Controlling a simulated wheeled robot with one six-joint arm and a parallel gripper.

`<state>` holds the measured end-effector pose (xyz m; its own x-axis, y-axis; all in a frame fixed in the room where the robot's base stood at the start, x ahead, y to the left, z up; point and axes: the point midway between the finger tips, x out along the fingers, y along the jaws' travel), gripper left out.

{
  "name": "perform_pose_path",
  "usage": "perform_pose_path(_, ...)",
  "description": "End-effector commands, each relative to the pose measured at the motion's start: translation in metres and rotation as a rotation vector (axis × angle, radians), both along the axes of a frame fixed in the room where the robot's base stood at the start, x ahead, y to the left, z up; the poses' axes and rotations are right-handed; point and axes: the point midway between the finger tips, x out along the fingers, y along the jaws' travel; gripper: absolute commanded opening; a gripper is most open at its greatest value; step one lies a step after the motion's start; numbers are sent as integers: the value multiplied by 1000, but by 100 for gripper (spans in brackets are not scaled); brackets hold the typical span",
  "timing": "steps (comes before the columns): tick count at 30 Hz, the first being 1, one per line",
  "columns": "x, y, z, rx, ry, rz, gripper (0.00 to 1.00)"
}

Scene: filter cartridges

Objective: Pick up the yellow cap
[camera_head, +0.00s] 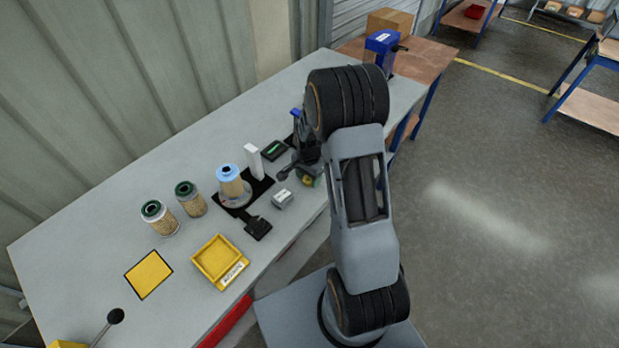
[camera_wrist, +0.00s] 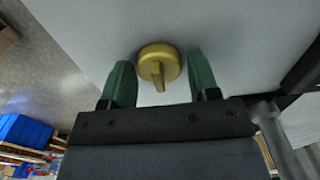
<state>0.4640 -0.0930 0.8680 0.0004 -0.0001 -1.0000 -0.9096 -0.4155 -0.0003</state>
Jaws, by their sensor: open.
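The yellow cap (camera_wrist: 158,64) is round with a raised bar across its top. In the wrist view it lies on the grey table top (camera_wrist: 90,25), between and slightly beyond the green fingertips of my gripper (camera_wrist: 160,82). My gripper is open, with a finger on either side of the cap and no clear contact. In the head view the cap (camera_head: 307,181) is a small yellow spot beside my gripper (camera_head: 309,172), partly hidden by it and by my arm.
A white upright box (camera_head: 253,161), a blue-topped cartridge (camera_head: 230,181), two green-topped cartridges (camera_head: 190,198) and a yellow tray (camera_head: 218,259) stand farther left. A blue device (camera_head: 381,46) stands at the back.

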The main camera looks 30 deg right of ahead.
Motion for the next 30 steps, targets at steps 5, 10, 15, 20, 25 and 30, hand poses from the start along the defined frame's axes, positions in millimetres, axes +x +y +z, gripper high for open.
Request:
perform_pose_path(5, 0, 0, 0, 0, 0, 0, 44)
perform_pose_path(10, 0, 0, 0, 0, 0, 0, 28)
perform_pose_path(15, 0, 0, 0, 0, 0, 0, 28)
perform_pose_path(20, 0, 0, 3, 0, 0, 0, 28)
perform_pose_path(25, 1, 0, 17, -1, -4, 0, 28)
perform_pose_path(30, -11, 0, 45, -1, -5, -1, 28)
